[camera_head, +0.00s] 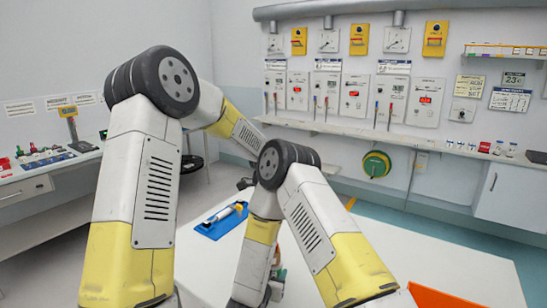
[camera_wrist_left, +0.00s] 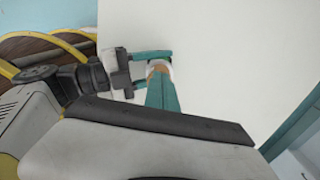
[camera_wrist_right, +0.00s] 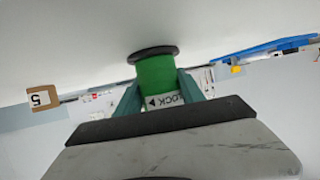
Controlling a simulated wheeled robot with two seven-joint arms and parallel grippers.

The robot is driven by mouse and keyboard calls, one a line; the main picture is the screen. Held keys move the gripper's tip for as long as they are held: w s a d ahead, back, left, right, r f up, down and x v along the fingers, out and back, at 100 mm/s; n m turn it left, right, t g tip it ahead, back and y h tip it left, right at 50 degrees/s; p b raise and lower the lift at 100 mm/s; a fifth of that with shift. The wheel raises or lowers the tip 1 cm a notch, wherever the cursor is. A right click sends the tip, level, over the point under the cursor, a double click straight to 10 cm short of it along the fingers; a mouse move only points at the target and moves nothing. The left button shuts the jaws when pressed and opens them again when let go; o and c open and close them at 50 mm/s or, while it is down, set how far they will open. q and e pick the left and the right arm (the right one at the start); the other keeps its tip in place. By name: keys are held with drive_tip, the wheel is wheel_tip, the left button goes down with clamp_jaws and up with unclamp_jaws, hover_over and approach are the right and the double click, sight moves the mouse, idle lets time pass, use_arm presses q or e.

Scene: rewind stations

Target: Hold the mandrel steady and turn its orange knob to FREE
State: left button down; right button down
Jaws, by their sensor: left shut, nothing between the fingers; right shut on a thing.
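The mandrel shows in the right wrist view as a green cylinder (camera_wrist_right: 156,74) with a black disc at its far end. A white band on it reads LOCK beside a black arrow. My right gripper (camera_wrist_right: 155,88) is shut on the mandrel, one teal finger on each side. In the left wrist view, an orange-brown round part with a pale rim (camera_wrist_left: 159,66), probably the knob, sits between my right gripper's fingers. My left gripper (camera_wrist_left: 160,80) is shut and empty, its tips at or just over that part; contact is unclear. In the head view my arms hide most of this.
A white table (camera_head: 420,255) lies below, with a blue tray (camera_head: 215,226) holding a white roller, and an orange bin (camera_head: 440,297) at the right. A side bench with small parts (camera_head: 45,160) stands left. Wall panels (camera_head: 355,95) and a shelf line the back.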

use_arm(q)
drive_tip(key=shift+d, duration=0.15)
idle(0.4)
drive_tip(key=shift+w+d, duration=0.45)
drive_tip(key=shift+w, duration=0.1)
idle(0.5)
drive_tip(key=shift+w, duration=0.1)
drive_tip(key=shift+w+a, duration=0.25)
wheel_tip(320, 180, up, 6)
idle(0.6)
